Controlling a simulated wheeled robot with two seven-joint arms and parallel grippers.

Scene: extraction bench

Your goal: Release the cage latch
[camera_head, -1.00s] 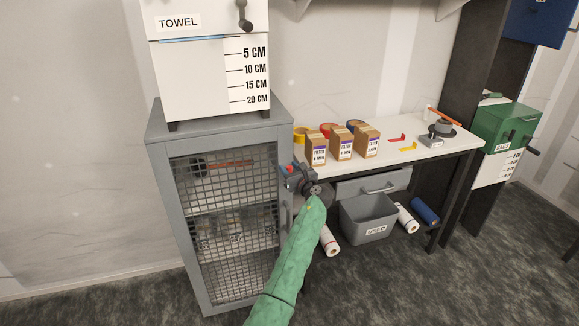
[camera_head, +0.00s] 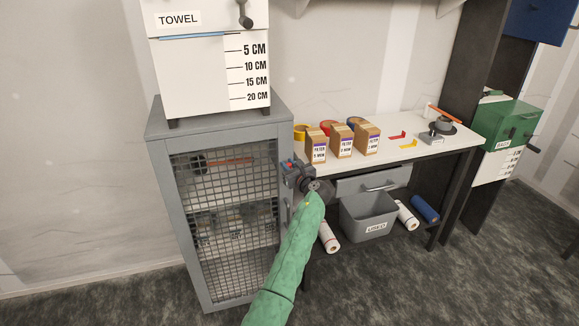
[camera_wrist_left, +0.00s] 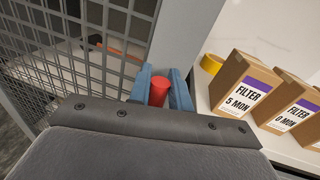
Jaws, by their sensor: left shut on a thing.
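The cage (camera_head: 160,135) is a grey cabinet with a wire-mesh door (camera_head: 235,180), which looks shut. At its right front edge my left gripper (camera_head: 289,168) is at the height of the upper shelf. In the left wrist view, the blue fingers of my left gripper (camera_wrist_left: 160,76) are shut on a red cylindrical latch knob (camera_wrist_left: 158,93) beside the grey door frame (camera_wrist_left: 186,35). The latch's base is hidden behind the fingers and gripper body. My right gripper is not in view.
A white towel dispenser (camera_head: 190,75) stands on the cage. To the right, a white bench (camera_head: 440,152) holds several filter boxes (camera_head: 341,141) and tape rolls. A grey bin (camera_head: 367,217) and paper rolls (camera_head: 328,238) sit below. An orange-red rod (camera_head: 230,160) lies inside the cage.

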